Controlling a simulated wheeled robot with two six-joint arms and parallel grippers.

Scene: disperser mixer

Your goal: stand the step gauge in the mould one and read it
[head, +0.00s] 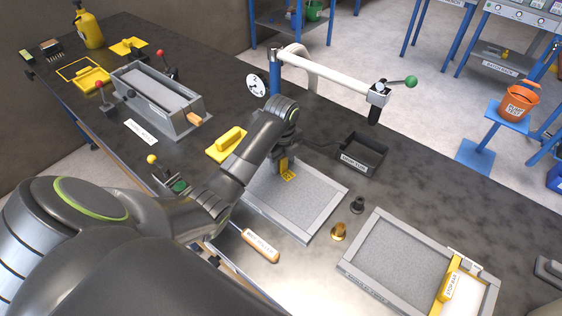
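The near-left grey mould (318,213) is a shallow framed tray with a grey, flat fill. A small yellow stepped piece, which looks like the step gauge (288,174), stands upright at the far side of this mould. My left gripper (284,157) points down and appears shut on the top of the gauge; its fingers are small and partly hidden by my wrist. I cannot tell whether the gauge's foot touches the fill. A second grey mould (385,262) lies to the right, with a yellow labelled bar (452,284) at its right end. My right gripper is not in view.
A black labelled tray (362,154) stands behind the first mould. A white swing arm (325,70) with a green knob crosses above the bench. A wooden-handled tool (260,245), a brass weight (339,232) and a dark one (357,205) lie close by. A clamped grey mould (160,98) stands far left.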

